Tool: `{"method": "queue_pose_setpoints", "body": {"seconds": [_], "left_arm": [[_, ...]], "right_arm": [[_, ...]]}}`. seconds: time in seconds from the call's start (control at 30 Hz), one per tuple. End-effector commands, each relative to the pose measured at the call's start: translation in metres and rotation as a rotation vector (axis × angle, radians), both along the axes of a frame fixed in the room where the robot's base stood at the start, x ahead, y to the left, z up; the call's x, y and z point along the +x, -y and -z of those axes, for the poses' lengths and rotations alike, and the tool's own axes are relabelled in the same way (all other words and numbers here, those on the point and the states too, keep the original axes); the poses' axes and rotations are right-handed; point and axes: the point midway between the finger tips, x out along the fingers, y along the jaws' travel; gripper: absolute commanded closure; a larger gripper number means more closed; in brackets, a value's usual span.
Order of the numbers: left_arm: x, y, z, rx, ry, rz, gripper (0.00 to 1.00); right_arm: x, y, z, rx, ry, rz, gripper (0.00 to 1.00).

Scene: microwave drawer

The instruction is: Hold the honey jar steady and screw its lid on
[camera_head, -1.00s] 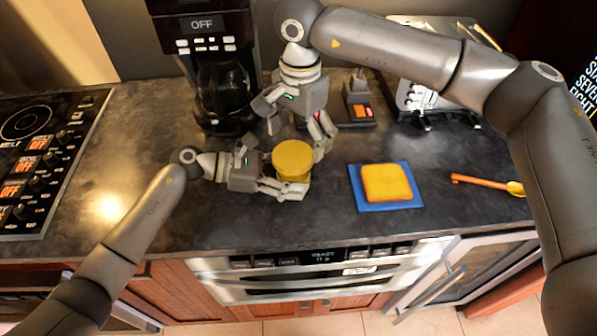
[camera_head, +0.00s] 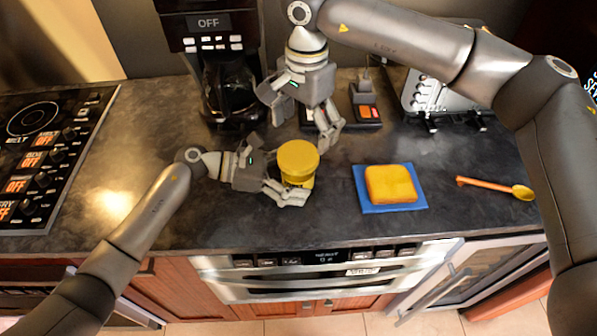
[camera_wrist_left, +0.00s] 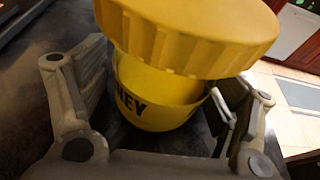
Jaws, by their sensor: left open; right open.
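The honey jar (camera_head: 298,182) stands upright on the dark counter, with its yellow lid (camera_head: 298,156) on top. In the left wrist view the jar's yellow label (camera_wrist_left: 150,100) shows the letters "NEY", and the ridged lid (camera_wrist_left: 195,40) sits over it; I cannot tell how tightly it is seated. My left gripper (camera_head: 283,180) is open, its fingers on either side of the jar; the wrist view shows a finger at each side (camera_wrist_left: 155,105). My right gripper (camera_head: 325,135) is open, behind and slightly right of the lid, apart from it.
An orange spoon (camera_head: 495,187) lies farther right. A coffee maker (camera_head: 225,85) and a toaster (camera_head: 430,100) stand behind; a stove (camera_head: 45,150) is at left.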

Motion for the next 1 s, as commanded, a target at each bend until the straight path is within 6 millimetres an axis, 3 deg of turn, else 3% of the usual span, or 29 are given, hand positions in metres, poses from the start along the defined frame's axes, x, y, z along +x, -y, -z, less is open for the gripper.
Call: {"method": "queue_pose_setpoints", "body": {"seconds": [0.27, 0.8, 1.0], "left_arm": [[0.001, -0.004, -0.002, -0.001, 0.001, -0.001, 0.16], [0.001, -0.099, -0.03, 0.001, 0.001, -0.002, 0.16], [0.0, -0.114, -0.035, 0.0, 0.0, 0.0, 0.16]], "right_arm": [[0.0, 0.0, 0.0, 0.0, 0.0, 0.0, 0.13], [0.0, 0.0, 0.0, 0.0, 0.0, 0.0, 0.13], [0.0, 0.0, 0.0, 0.0, 0.0, 0.0, 0.13]]}}
